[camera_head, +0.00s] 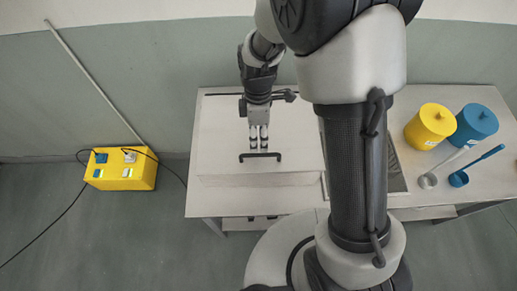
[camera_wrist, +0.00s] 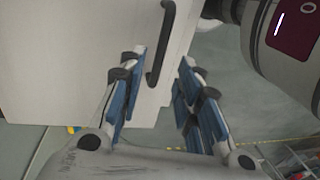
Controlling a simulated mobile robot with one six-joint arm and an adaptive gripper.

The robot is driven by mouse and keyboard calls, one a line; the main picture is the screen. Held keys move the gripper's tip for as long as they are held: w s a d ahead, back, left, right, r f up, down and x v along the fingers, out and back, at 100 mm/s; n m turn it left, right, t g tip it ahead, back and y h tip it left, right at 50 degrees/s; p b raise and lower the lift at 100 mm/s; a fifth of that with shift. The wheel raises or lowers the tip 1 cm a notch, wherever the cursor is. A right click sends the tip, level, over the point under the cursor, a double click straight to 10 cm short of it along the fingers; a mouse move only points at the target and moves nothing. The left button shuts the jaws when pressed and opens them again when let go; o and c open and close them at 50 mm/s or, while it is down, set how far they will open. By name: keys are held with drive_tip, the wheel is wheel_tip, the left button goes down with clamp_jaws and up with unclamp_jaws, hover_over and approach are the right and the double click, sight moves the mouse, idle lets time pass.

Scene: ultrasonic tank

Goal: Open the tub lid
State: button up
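The white tub lid (camera_head: 225,150) lies flat and looks closed on the table in the head view; it also fills the upper left of the wrist view (camera_wrist: 70,60). A black bar handle (camera_head: 260,156) sits near its front edge, and it also shows in the wrist view (camera_wrist: 161,50). My gripper (camera_head: 258,149) is over the lid, just behind the handle in the head view. In the wrist view my gripper (camera_wrist: 163,58) has its blue-padded fingers apart, with the handle showing in the gap between them. I cannot tell whether they touch it.
A yellow pot (camera_head: 430,126), a blue pot (camera_head: 474,124) and two ladles (camera_head: 459,179) stand or lie on the table (camera_head: 410,200) at the right. A yellow box (camera_head: 122,168) with cables is on the floor at the left. My arm hides the tub's right part.

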sight(259, 154)
drive_tip(key=f, duration=0.2)
drive_tip(key=s+f, duration=0.1)
drive_tip(key=f, duration=0.2)
drive_tip(key=shift+f+b, duration=0.15)
drive_tip(key=shift+b, duration=0.15)
drive_tip(key=shift+c, duration=0.5)
clamp_jaws()
